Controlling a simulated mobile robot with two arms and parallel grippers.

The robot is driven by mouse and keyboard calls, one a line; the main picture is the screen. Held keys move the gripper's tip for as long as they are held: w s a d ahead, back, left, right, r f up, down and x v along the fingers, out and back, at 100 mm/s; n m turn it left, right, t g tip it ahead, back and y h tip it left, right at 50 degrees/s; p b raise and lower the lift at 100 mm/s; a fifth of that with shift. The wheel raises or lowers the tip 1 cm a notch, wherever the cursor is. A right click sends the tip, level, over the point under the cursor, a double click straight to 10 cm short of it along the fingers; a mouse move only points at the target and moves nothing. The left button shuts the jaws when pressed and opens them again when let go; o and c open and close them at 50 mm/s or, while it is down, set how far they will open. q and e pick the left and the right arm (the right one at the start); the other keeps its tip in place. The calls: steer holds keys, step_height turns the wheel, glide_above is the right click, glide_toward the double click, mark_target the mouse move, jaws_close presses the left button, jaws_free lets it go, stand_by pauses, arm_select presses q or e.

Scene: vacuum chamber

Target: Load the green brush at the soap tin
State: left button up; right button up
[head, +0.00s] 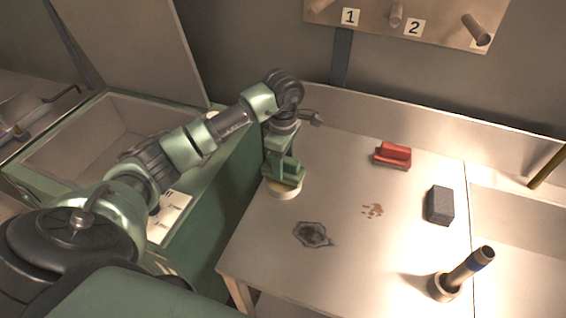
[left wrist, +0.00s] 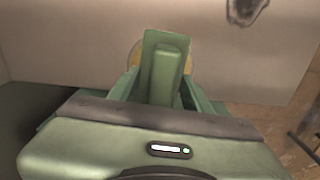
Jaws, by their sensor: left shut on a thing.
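My left gripper (head: 284,163) points down over the left part of the table and is shut on the green brush (head: 289,174). The brush also shows between the fingers in the left wrist view (left wrist: 165,72). The round, pale soap tin (head: 284,190) is directly beneath the brush. The brush's underside is hidden, so I cannot tell whether it touches the soap. In the left wrist view only a yellowish edge of the tin (left wrist: 135,56) shows behind the brush. My right gripper is in neither view.
On the table (head: 340,190) are a dark stain (head: 312,235), a brownish stain (head: 372,210), a red brush (head: 392,155), a grey block (head: 440,205) and an upright cylinder with a dark handle (head: 465,272). A pegboard (head: 430,18) hangs behind. An open green chest (head: 100,140) stands left.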

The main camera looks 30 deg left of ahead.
arm_select(q)
steer(key=shift+f+b, duration=0.4)
steer(key=shift+f, duration=0.1)
steer(key=shift+s+f, duration=0.1)
steer(key=shift+f, duration=0.05)
stand_by(1.5)
step_height(320, 180, up, 2)
steer(key=shift+r+p, duration=0.1)
steer(key=shift+p, duration=0.35)
steer(key=shift+r+p, duration=1.4)
steer(key=shift+r, duration=1.15)
